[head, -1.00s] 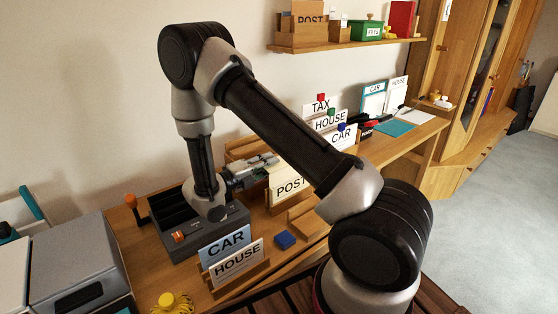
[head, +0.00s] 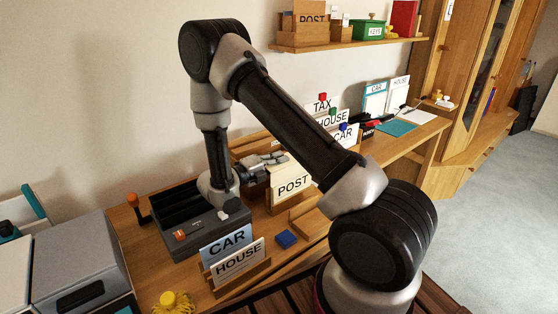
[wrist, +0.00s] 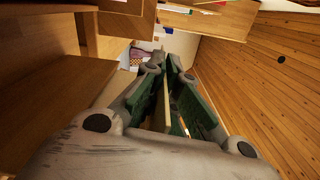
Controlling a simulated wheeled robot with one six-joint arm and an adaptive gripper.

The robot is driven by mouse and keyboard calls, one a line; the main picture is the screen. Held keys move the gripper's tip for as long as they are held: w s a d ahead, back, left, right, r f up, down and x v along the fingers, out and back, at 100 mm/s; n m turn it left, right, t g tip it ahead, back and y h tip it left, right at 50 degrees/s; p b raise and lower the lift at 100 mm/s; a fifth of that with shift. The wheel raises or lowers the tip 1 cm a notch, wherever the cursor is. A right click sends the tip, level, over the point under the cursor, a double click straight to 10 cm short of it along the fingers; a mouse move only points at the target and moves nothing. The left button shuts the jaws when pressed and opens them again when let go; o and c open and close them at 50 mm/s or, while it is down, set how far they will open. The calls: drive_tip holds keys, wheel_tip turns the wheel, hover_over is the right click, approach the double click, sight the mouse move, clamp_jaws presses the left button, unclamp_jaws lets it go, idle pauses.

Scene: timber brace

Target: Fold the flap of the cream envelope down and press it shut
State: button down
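A cream envelope (head: 284,172) stands upright behind a wooden holder, with a white card reading POST (head: 292,187) in front of its lower part. My gripper (head: 281,158) is at the envelope's upper left edge in the head view, pointing right. In the wrist view my gripper (wrist: 165,62) shows two fingers with green pads, close together at the tips. A thin cream strip (wrist: 166,105) runs edge-on between the pads. I cannot tell whether both pads press on it, or whether it is the flap or the body. The flap's fold is not clear.
CAR (head: 228,243) and HOUSE (head: 238,260) cards stand in front, beside a blue block (head: 287,239). TAX, HOUSE and CAR cards stand behind right. A shelf (head: 345,42) hangs above.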

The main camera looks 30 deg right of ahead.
drive_tip(key=m, duration=0.1)
drive_tip(key=r+m, duration=0.1)
drive_tip(key=m, duration=0.2)
drive_tip(key=shift+s+r, duration=0.3)
drive_tip(key=m, duration=0.3)
drive_tip(key=s+r+m, duration=0.1)
drive_tip(key=m, duration=0.2)
drive_tip(key=shift+s+d+r, duration=0.2)
drive_tip(key=m, duration=0.1)
drive_tip(key=s+m, duration=0.1)
drive_tip(key=m, duration=0.2)
drive_tip(key=shift+s+d+r, duration=0.15)
drive_tip(key=shift+s+r, duration=0.15)
drive_tip(key=m, duration=0.1)
drive_tip(key=s+m, duration=0.1)
drive_tip(key=m, duration=0.3)
drive_tip(key=shift+s+d, duration=0.15)
drive_tip(key=shift+s, duration=0.15)
drive_tip(key=s+f+m, duration=0.3)
drive_tip(key=f+m, duration=0.2)
drive_tip(key=m, duration=1.4)
drive_tip(key=shift+d+f+m, duration=0.3)
drive_tip(key=shift+f, duration=0.1)
